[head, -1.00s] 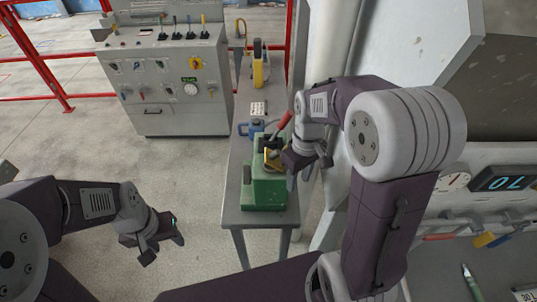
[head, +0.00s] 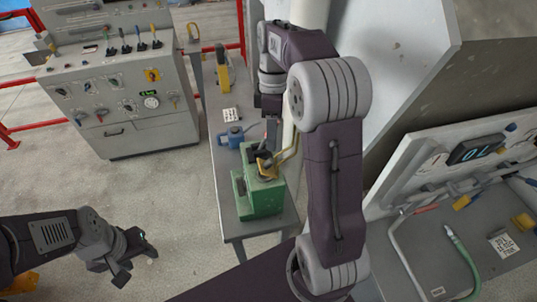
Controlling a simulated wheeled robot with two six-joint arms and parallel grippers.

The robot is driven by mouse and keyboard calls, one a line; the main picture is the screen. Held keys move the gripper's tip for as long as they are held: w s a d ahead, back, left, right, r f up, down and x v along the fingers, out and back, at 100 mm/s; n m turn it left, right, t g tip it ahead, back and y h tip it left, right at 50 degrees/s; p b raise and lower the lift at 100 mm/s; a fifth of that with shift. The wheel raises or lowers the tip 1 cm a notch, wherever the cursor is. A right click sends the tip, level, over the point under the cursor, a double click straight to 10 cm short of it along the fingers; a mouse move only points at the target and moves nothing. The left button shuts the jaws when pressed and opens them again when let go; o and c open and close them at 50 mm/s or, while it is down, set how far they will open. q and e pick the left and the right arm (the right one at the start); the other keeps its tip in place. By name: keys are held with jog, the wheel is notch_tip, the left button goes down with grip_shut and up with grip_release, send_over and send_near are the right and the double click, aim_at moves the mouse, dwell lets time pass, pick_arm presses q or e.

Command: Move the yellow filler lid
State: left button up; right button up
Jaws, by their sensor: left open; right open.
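The green box-shaped unit (head: 264,197) stands on the near end of a narrow grey table. The yellow filler lid (head: 287,157) is at its top and looks tilted up, with a dark part beside it. My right gripper (head: 271,128) is open, just beyond the green unit and close behind the lid; its fingertips are small and partly hard to make out, and I see no lid between them. My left gripper (head: 137,258) is open and empty over the floor at lower left, well away from the unit.
A blue can (head: 231,138), a white label card (head: 231,115) and a yellow item (head: 224,72) stand farther along the grey table (head: 212,150). A grey control cabinet (head: 125,100) is at left. A bench with a gauge panel and green hose (head: 462,258) is at right.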

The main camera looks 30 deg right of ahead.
aim_at(270, 160)
jog(key=x, duration=0.6)
jog(key=shift+s+a, duration=0.2)
jog(key=shift+a, duration=0.2)
jog(key=shift+f, duration=0.5)
jog(key=shift+d, duration=0.25)
jog(key=shift+a, duration=0.1)
grip_shut()
